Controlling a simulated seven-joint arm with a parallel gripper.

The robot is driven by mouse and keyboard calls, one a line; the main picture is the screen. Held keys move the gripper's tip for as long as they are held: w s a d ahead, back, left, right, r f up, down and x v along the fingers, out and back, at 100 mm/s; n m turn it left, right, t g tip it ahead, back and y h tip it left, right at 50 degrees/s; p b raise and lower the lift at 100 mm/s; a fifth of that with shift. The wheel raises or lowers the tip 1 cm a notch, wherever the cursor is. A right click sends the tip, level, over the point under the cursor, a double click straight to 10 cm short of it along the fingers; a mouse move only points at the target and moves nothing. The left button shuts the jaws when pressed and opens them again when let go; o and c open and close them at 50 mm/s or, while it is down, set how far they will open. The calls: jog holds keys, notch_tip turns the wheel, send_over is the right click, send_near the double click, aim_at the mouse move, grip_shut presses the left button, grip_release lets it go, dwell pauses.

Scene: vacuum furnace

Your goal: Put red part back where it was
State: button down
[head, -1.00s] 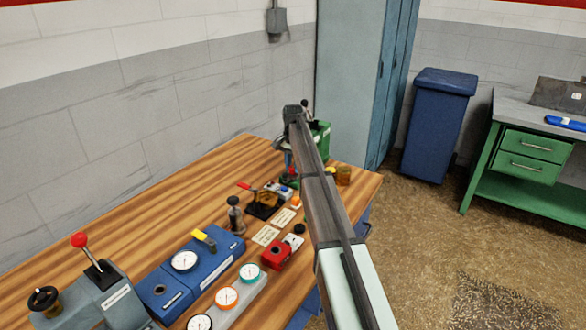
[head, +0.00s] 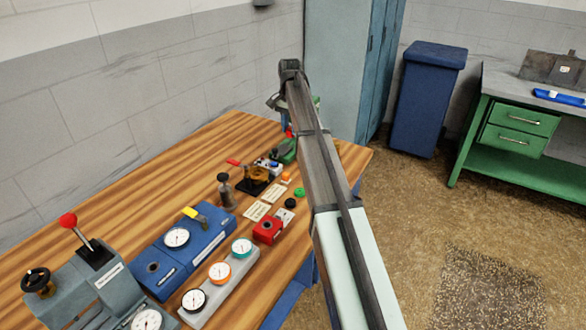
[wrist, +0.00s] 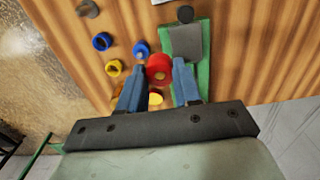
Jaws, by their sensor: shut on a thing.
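The red part (wrist: 158,68) is a short round piece held between the two blue fingers of my gripper (wrist: 158,85) in the wrist view. It is beside a green base with a grey pad (wrist: 187,42); I cannot tell whether it touches the base. In the head view a bit of red (head: 290,132) shows at the blue fingertips, above the far end of the wooden bench (head: 215,150). My arm hides much of that spot.
Blue (wrist: 102,41) and yellow (wrist: 113,68) rings lie left of the gripper in the wrist view. Gauges (head: 220,271), a blue block (head: 185,255) and a red box (head: 267,230) stand nearer on the bench. The bench's left side is mostly clear.

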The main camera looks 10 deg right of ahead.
send_over(294, 173)
jog(key=f, duration=0.2)
jog(key=shift+f, duration=4.95)
jog(key=shift+f, duration=0.2)
jog(key=c, duration=0.8)
grip_release()
notch_tip(294, 173, up, 12)
jog(key=shift+r, duration=0.2)
